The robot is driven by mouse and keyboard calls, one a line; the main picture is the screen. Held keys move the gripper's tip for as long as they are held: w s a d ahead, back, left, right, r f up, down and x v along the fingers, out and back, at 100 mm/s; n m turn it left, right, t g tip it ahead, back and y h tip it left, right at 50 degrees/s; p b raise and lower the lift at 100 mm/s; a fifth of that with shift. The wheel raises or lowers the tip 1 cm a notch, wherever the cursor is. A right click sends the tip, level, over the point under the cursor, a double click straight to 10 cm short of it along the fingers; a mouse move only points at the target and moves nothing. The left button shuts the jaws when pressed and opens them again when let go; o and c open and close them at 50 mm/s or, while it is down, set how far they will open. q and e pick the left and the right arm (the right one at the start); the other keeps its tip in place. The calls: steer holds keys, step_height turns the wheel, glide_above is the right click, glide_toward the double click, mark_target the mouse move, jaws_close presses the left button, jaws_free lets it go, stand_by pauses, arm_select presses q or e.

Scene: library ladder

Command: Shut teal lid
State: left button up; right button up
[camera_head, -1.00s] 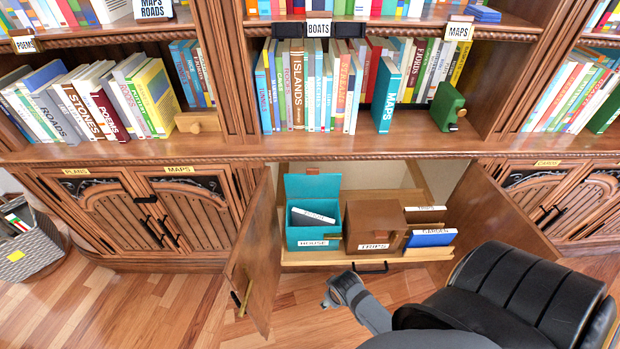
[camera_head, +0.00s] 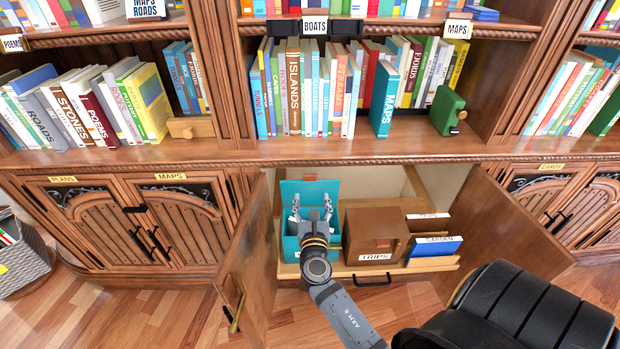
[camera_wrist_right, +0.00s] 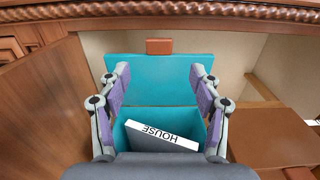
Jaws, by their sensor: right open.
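The teal box (camera_head: 290,247) stands at the left of the pull-out tray in the open cabinet. Its teal lid (camera_head: 318,188) is raised and leans upright at the back; in the right wrist view the lid (camera_wrist_right: 160,82) has a brown tab on its top edge. A white book labelled HOUSE (camera_wrist_right: 162,138) lies inside the box. My right gripper (camera_head: 312,205) is open over the box, its fingers spread in front of the raised lid. In the wrist view the fingers (camera_wrist_right: 160,85) frame the lid left and right with nothing between them. My left gripper is not in view.
A brown closed TRIPS box (camera_head: 372,225) stands right of the teal box. A blue GARDEN book (camera_head: 434,247) is further right on the tray (camera_head: 420,265). Open cabinet doors flank the opening, left (camera_head: 250,265) and right (camera_head: 510,225). The shelf edge (camera_head: 360,155) runs above.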

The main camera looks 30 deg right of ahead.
mark_target(310, 178)
steer(key=x, duration=1)
steer(key=shift+w, duration=0.25)
steer(key=c, duration=0.8)
